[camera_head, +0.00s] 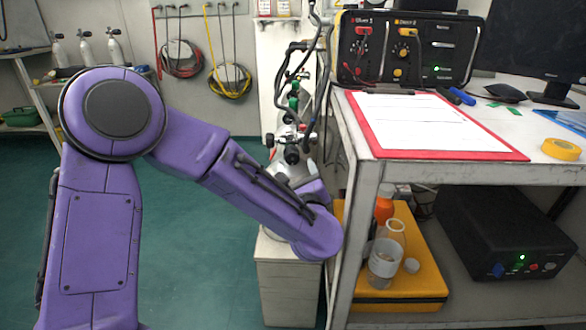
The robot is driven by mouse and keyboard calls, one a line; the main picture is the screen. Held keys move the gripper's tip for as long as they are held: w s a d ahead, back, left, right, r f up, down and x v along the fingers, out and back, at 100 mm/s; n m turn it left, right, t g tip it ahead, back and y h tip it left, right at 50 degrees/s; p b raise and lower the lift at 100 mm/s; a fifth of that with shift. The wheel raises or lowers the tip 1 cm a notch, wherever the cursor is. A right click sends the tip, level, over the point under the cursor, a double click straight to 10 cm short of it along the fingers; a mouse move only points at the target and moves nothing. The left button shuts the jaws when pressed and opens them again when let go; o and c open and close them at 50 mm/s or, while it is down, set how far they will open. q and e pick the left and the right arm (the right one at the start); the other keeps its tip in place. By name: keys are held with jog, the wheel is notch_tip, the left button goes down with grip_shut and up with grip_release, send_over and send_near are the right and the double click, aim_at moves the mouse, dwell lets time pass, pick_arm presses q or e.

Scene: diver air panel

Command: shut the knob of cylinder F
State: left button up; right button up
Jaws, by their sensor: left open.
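My left arm comes in from the left and bends down to its wrist beside the table's left edge. My left gripper (292,148) is open, just above the wrist, among dark fittings and hoses. It is small and partly hidden. A silvery cylinder body (298,172) stands behind the wrist on a pale cabinet (287,280), with black knobs and a valve around its top. I cannot read a letter on it, so I cannot tell whether it is cylinder F. Whether the gripper touches a knob is not clear. My right gripper is not in view.
White cylinders (86,50) stand far left. The green floor is open at left.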

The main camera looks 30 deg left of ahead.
aim_at(293, 159)
pick_arm(q)
jog(key=x, duration=0.8)
jog(key=shift+a+b, duration=0.1)
jog(key=shift+b, duration=0.25)
jog(key=shift+f, duration=0.1)
jog(key=c, duration=1.1)
